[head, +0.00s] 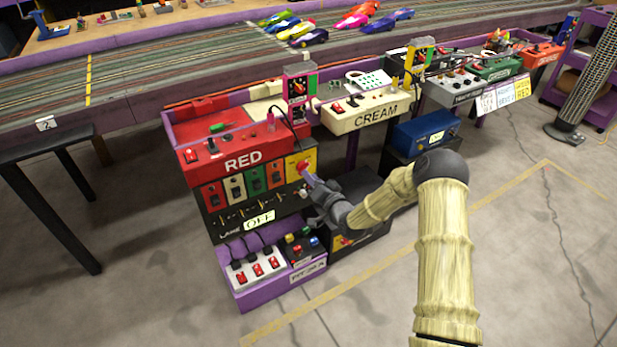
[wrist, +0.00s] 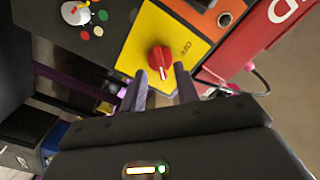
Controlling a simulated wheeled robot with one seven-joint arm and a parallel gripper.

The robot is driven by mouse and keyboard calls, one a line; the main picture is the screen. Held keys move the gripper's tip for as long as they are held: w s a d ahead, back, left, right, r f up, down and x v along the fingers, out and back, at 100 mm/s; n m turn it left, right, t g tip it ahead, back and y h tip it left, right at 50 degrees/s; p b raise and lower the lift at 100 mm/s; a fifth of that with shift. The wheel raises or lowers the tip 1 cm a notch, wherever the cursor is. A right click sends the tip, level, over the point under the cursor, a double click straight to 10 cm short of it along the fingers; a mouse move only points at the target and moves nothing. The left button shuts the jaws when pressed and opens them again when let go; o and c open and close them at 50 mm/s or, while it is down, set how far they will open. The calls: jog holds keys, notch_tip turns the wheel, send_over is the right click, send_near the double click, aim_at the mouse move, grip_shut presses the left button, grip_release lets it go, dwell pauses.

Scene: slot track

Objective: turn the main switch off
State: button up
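The main switch is a red rotary knob (wrist: 160,60) on a yellow plate (wrist: 150,27). In the wrist view a white mark on the knob points down toward my gripper. Small dark lettering, seemingly OFF, stands to the knob's right. In the head view the yellow plate (head: 308,158) is at the right end of the RED station, with the knob (head: 302,167) partly covered by my fingers. My gripper (wrist: 160,72) is open, its two purplish fingers apart, tips just below and either side of the knob. I cannot tell whether they touch it. It also shows in the head view (head: 309,182).
A row of colored switch plates (head: 243,187) lies left of the yellow one. A black panel with a white selector (wrist: 75,12) adjoins it. A power strip (head: 258,268) sits on the lower shelf. The CREAM station (head: 362,110) stands to the right. The floor in front is clear.

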aim_at(303, 168)
jog(key=shift+x, duration=1.25)
grip_shut()
